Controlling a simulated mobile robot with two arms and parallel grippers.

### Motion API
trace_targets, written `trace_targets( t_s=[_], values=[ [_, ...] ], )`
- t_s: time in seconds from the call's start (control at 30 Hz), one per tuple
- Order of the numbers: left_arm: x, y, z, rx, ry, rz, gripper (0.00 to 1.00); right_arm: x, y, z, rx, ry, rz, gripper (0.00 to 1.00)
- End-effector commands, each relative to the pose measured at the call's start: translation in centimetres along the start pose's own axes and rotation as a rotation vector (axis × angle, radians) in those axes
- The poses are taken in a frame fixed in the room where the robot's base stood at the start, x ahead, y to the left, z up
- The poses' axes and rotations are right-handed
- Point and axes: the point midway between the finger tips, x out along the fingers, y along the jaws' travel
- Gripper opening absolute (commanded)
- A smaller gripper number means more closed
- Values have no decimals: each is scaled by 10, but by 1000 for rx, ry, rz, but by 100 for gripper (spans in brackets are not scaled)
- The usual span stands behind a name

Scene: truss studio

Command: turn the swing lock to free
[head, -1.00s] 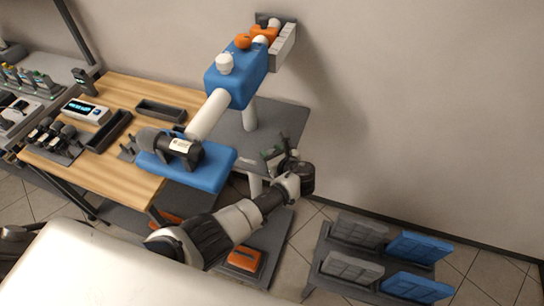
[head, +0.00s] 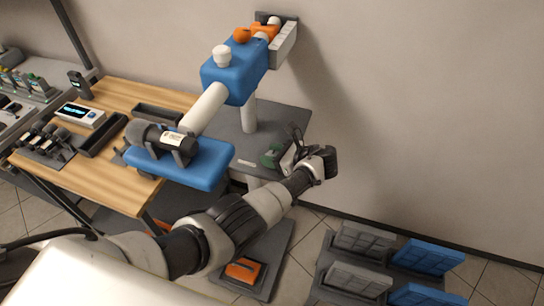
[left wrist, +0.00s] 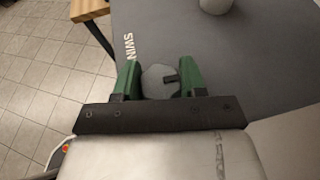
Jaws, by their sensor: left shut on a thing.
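The swing lock is a round grey knob (left wrist: 160,82) with a small dark mark on its face. It stands at the edge of a dark grey plate (left wrist: 222,50), beside white lettering of which "SWIN" can be read. My left gripper (head: 276,155) has green fingers, one on each side of the knob in the left wrist view (left wrist: 161,76), and is shut on it. In the head view the knob is hidden by the gripper and too small to make out. Which setting the mark points to cannot be told. My right gripper is not in view.
A blue arm-like fixture (head: 233,78) on a white post rises behind my left gripper. A blue padded block (head: 205,165) and a wooden table (head: 95,175) lie to the left. Blue and grey panels (head: 428,256) stand in a rack at the lower right.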

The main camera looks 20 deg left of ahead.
Motion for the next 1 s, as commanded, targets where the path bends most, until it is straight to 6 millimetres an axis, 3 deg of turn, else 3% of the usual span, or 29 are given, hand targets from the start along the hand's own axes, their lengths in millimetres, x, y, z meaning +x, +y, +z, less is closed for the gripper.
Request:
trace_targets(
  t_s=[0.3, 0.33, 0.5, 1.0],
  values=[
    [-1, 0, 1, -3, 2, 1, 18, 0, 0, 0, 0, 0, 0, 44],
    [-1, 0, 1, -3, 2, 0, 43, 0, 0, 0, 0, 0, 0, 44],
    [-1, 0, 1, -2, 1, 0, 67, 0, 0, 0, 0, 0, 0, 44],
    [2, 0, 8, -2, 1, 2, 67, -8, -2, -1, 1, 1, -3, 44]
  ],
)
